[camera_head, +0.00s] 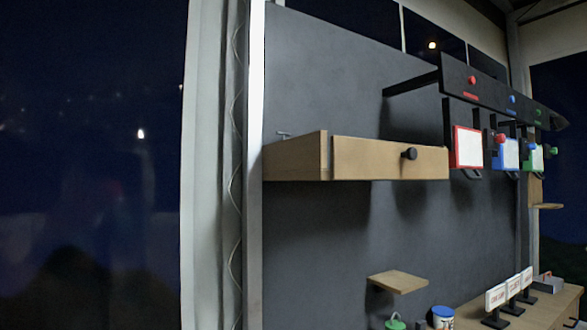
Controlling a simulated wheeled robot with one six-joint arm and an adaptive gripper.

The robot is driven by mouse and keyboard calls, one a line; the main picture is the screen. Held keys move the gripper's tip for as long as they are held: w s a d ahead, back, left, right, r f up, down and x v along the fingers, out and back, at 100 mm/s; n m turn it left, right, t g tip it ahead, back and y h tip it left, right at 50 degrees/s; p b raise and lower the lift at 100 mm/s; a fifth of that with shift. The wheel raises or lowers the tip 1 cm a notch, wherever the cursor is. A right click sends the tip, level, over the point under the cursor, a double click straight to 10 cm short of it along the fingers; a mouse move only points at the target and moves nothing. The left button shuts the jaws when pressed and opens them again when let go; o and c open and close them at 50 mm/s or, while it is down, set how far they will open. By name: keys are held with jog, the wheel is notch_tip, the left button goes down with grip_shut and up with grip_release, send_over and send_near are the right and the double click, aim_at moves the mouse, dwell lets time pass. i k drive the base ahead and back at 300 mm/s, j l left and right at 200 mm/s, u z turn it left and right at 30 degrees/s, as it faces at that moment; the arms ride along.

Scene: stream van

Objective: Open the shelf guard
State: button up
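A wooden wall shelf (295,158) is mounted on the dark grey panel at mid-height. A long light-wood front board (375,158), which looks like the shelf guard, stands upright across its front. A round dark knob (409,153) sits on the board right of its middle. The board hides the inside of the shelf. A small metal piece (284,135) shows above the shelf's left end. My gripper is not in view, and nothing of mine touches the board.
Right of the shelf, a black rail (497,94) carries hanging red, blue and green framed pieces. Below are a small wooden ledge (398,282), a blue-lidded can (442,316), a green-topped item (395,322) and a counter (540,311) with white signs.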

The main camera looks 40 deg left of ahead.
aim_at(351, 159)
jog(key=u, duration=0.75)
